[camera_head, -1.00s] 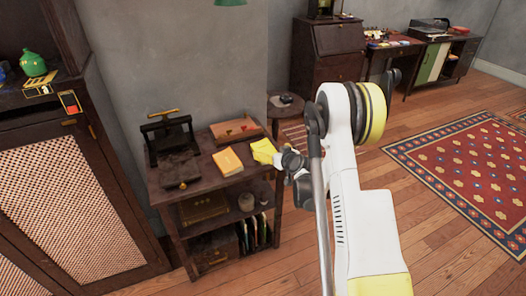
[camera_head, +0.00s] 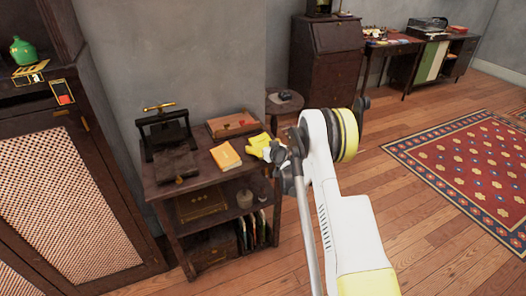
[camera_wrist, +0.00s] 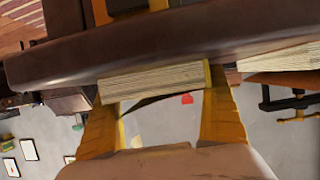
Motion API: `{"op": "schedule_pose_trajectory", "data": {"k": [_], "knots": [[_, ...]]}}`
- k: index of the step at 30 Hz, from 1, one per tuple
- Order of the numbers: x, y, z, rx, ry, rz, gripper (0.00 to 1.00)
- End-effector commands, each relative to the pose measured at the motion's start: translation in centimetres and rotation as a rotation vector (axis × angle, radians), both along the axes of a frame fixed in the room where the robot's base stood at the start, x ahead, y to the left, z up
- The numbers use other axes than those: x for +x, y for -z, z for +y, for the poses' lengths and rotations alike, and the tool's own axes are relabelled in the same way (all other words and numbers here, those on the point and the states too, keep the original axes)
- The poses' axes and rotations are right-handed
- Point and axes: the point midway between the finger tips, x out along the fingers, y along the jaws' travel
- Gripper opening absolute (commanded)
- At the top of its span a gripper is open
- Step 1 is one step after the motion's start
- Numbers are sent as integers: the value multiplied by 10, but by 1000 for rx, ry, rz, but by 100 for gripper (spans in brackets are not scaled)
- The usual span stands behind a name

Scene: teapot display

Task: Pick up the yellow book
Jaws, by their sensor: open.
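In the wrist view, a book with pale page edges (camera_wrist: 150,80) and a yellow cover edge lies by the dark table edge, between the two yellow fingers of my gripper (camera_wrist: 162,112). The fingers are apart, one on each side of it; I cannot tell whether they touch it. In the head view, my gripper (camera_head: 262,147) is at the small table's right end. Bright yellow shows there, but book and fingers are hard to separate. An orange-yellow book (camera_head: 226,157) lies flat just left of my gripper.
The dark table (camera_head: 205,178) also bears a black press (camera_head: 165,134) at left and a brown tray (camera_head: 232,124) at the back. A box and several upright books are on its shelves. A tall cabinet (camera_head: 75,200) stands left.

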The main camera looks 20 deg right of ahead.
Motion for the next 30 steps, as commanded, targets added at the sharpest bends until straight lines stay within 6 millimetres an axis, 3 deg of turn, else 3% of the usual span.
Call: {"op": "schedule_pose_trajectory", "data": {"k": [6,8,12,23,30], "knots": [[1,-1,0,0,0,0,100],[1,-1,0,0,0,0,85],[1,-1,0,0,0,0,43],[1,-4,0,0,0,0,42],[1,-35,0,0,1,0,42]]}}
